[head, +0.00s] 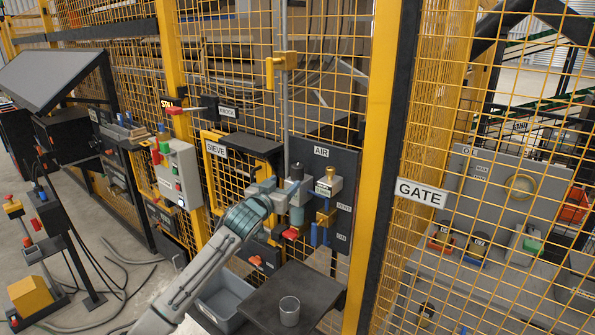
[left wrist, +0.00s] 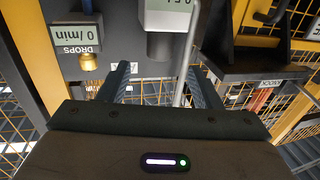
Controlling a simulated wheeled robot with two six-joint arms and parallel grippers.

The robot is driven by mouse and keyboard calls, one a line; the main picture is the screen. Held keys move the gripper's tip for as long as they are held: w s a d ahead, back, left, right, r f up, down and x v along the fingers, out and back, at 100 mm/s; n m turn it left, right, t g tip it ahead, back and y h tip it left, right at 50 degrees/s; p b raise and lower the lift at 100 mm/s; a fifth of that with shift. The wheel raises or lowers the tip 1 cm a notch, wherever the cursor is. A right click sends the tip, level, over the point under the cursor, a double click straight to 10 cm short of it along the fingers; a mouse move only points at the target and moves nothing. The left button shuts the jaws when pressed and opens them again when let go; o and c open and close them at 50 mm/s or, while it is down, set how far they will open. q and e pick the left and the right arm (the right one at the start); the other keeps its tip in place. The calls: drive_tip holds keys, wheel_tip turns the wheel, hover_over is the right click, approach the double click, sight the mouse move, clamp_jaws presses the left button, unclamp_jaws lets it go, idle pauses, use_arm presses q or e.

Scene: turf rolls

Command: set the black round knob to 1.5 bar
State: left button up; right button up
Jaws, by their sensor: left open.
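The dark round knob (head: 296,172) sits on top of a grey regulator on the dark AIR panel (head: 345,165) in the head view. In the left wrist view, which is upside down, the knob (left wrist: 160,47) shows as a dark grey cylinder next to a small display (left wrist: 170,19). Its digits are cut off and I cannot read them surely. My left gripper (head: 290,194) is at the regulator. It is open, its fingers (left wrist: 160,80) on either side of the knob's line. I cannot tell whether they touch it. My right gripper is not in view.
A brass-topped unit (head: 327,186) stands close right of the regulator; its DROPS display (left wrist: 78,34) reads 0 /min. A red knob (head: 291,233) is below. A dark shelf (head: 265,300) carries a glass (head: 289,311). Yellow mesh fencing surrounds the panel.

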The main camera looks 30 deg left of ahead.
sight(295, 172)
use_arm(q)
drive_tip(key=w+p, duration=0.1)
drive_tip(key=w, duration=0.1)
drive_tip(key=w+p, duration=0.1)
drive_tip(key=w, duration=0.2)
drive_tip(key=w+a+p, duration=0.1)
drive_tip(key=w+p, duration=0.1)
drive_tip(key=w, duration=0.1)
drive_tip(key=shift+w+a, duration=0.1)
drive_tip(key=shift+w, duration=0.1)
drive_tip(key=shift+w+a, duration=0.15)
drive_tip(key=shift+w, duration=0.55)
drive_tip(key=shift+w+f, duration=0.1)
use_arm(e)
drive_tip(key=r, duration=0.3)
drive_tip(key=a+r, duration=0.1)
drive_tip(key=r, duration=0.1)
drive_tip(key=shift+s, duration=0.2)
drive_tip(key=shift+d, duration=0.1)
